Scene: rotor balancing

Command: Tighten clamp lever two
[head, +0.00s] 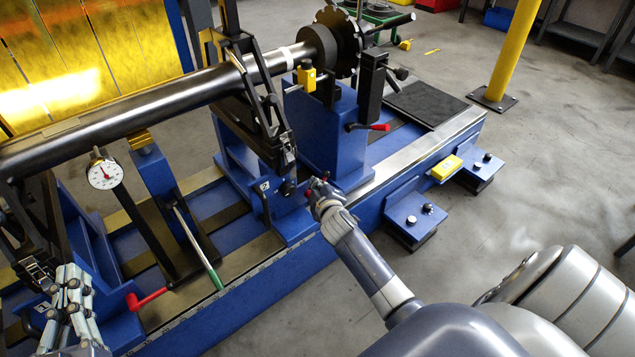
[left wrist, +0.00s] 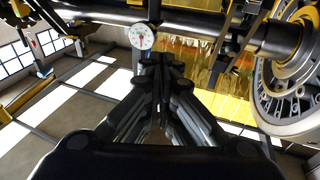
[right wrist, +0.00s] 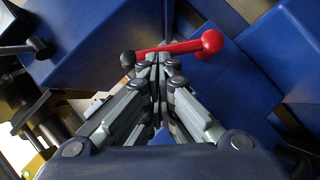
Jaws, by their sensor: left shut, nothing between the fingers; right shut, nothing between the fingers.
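A red clamp lever with a ball end (right wrist: 190,46) lies across the tips of my right gripper (right wrist: 157,60) in the right wrist view. In the head view this gripper (head: 318,188) is at the front of the blue pedestal with a small number plate (head: 263,187), and its arm hides most of the lever. The right fingers are shut and hold nothing; I cannot tell whether they touch the lever. My left gripper (head: 72,288) is shut and empty at the lower left; its closed fingers show in the left wrist view (left wrist: 160,60). Other red levers show at the lower left (head: 150,298) and farther right (head: 372,127).
A dark shaft (head: 130,108) runs above the blue machine bed. A dial gauge (head: 103,174) and a green-handled rod (head: 207,262) are near the left arm. A yellow block (head: 447,168) sits on the bed's right edge. The floor at right is open around a yellow post (head: 514,50).

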